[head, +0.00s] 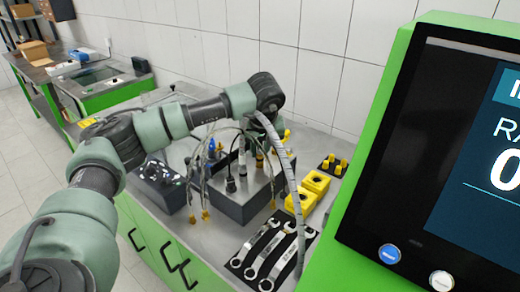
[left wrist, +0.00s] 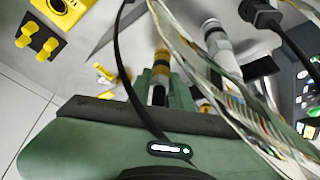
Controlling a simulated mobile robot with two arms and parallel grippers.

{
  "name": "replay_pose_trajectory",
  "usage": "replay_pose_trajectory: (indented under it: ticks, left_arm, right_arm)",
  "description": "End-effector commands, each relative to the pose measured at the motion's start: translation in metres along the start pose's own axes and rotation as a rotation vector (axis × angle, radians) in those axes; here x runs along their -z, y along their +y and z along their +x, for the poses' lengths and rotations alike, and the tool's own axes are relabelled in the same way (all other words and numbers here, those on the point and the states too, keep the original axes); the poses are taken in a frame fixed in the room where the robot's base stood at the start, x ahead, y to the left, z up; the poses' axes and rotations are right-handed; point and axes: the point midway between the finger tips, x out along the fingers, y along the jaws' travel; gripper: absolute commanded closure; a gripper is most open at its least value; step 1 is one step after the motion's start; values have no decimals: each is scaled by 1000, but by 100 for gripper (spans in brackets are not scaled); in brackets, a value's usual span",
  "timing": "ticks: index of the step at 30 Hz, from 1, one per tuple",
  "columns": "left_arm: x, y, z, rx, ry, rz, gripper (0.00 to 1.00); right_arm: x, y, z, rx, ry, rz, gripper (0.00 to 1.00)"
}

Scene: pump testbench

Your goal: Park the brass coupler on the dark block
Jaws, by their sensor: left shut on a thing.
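My left gripper (head: 264,145) points down over the middle of the bench, partly behind cables and hoses. In the left wrist view its green fingers (left wrist: 161,78) are shut around a slim fitting with a brass-coloured band (left wrist: 162,57), which looks like the brass coupler. Its lower end is hidden between the fingers. A large dark grey block (head: 247,204) stands below the gripper, with cables and fittings on its top. Whether the fitting touches it is unclear. My right gripper is not in view.
Hoses hang around the gripper, some with brass ends (head: 205,215). Yellow blocks (head: 300,201) and a dark plate with yellow pegs (head: 333,166) stand to the right. Wrenches lie on a black mat (head: 237,264) in front. A large screen (head: 430,150) fills the right side.

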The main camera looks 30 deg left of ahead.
Motion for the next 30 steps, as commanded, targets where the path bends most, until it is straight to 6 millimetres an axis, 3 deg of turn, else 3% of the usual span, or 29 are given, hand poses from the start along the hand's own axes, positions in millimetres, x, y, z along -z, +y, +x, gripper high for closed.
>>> replay_pose_trajectory:
  ticks: [26, 27, 29, 30]
  left_arm:
    - [-3, 0, 6, 1, -2, 1, 100]
    - [-3, 0, 6, 1, -2, 1, 71]
    - [-3, 0, 6, 1, -2, 1, 54]
    - [-3, 0, 6, 1, -1, 1, 54]
  right_arm:
    - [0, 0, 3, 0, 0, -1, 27]
    - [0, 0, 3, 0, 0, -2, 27]
    - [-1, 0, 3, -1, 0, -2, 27]
    - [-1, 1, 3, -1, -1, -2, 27]
